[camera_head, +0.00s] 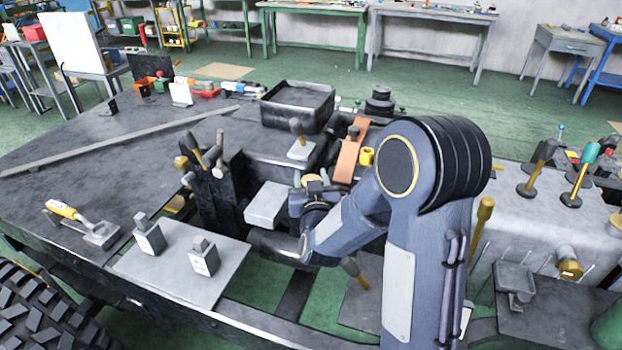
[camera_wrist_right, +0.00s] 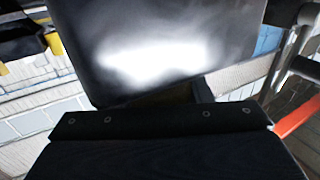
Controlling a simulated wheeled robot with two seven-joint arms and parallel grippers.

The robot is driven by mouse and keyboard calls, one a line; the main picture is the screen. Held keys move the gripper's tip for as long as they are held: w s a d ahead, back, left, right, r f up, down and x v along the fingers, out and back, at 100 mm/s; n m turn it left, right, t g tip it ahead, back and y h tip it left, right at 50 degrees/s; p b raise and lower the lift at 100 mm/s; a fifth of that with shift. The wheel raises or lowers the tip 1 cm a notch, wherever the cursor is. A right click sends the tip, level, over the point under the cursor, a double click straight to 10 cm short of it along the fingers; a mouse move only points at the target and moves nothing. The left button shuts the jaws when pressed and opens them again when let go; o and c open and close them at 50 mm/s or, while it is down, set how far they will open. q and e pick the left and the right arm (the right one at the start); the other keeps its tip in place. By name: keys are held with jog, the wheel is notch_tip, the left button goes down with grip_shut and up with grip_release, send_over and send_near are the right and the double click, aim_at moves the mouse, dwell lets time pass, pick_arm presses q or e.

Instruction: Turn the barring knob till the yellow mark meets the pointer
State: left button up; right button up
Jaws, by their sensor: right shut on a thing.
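My right arm comes in from the right in the head view and bends down to the middle of the chassis. My right gripper (camera_head: 312,190) is there beside a small brass-topped fitting, mostly hidden by my wrist, and is shut on what looks like the barring knob. In the right wrist view the dark gripper (camera_wrist_right: 160,118) lies against a large, shiny dark grey surface (camera_wrist_right: 165,45). I cannot make out the yellow mark or the pointer. A small yellow part (camera_head: 367,156) stands by an orange bracket (camera_head: 350,152). My left gripper is not in view.
A black stand with brass levers (camera_head: 217,185) is left of my gripper. A pale grey box (camera_head: 267,205) lies close by. Two small blocks stand on a grey plate (camera_head: 165,277) at front left. Knobbed levers (camera_head: 545,160) rise at right. A black tray (camera_head: 297,105) is behind.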

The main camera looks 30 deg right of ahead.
jog(key=shift+m+g+h, duration=0.3)
jog(key=shift+h, duration=0.1)
jog(key=shift+s+m+g+h, duration=0.1)
jog(key=shift+m+g+h, duration=0.7)
jog(key=shift+h, duration=0.4)
jog(key=m+g+h, duration=0.2)
jog(key=h, duration=0.1)
jog(key=shift+s+d+r+m+g+p, duration=0.1)
jog(key=shift+d+m+g+p, duration=0.1)
jog(key=shift+m+g+p, duration=0.15)
jog(key=m+g+h, duration=0.1)
jog(key=g, duration=0.1)
jog(key=m+g+h+p, duration=0.1)
jog(key=m+g, duration=0.1)
jog(key=m+g+h, duration=0.1)
jog(key=g, duration=0.1)
jog(key=shift+s+d+m+p, duration=0.25)
jog(key=shift+s+p, duration=0.05)
jog(key=shift+s+d+m+g+h+p, duration=0.1)
jog(key=shift+s+m+g+h+p, duration=0.1)
jog(key=shift+m+g, duration=0.7)
jog(key=shift+s+a+m+g+h+p, duration=0.15)
jog(key=shift+m+g, duration=0.35)
jog(key=shift+g, duration=0.75)
jog(key=shift+s+d+m+g+h+p, duration=0.15)
jog(key=shift+m+g+h+p, duration=0.1)
jog(key=shift+m+g, duration=0.65)
jog(key=shift+w+g, duration=0.1)
jog(key=shift+g, duration=0.4)
jog(key=o, duration=1)
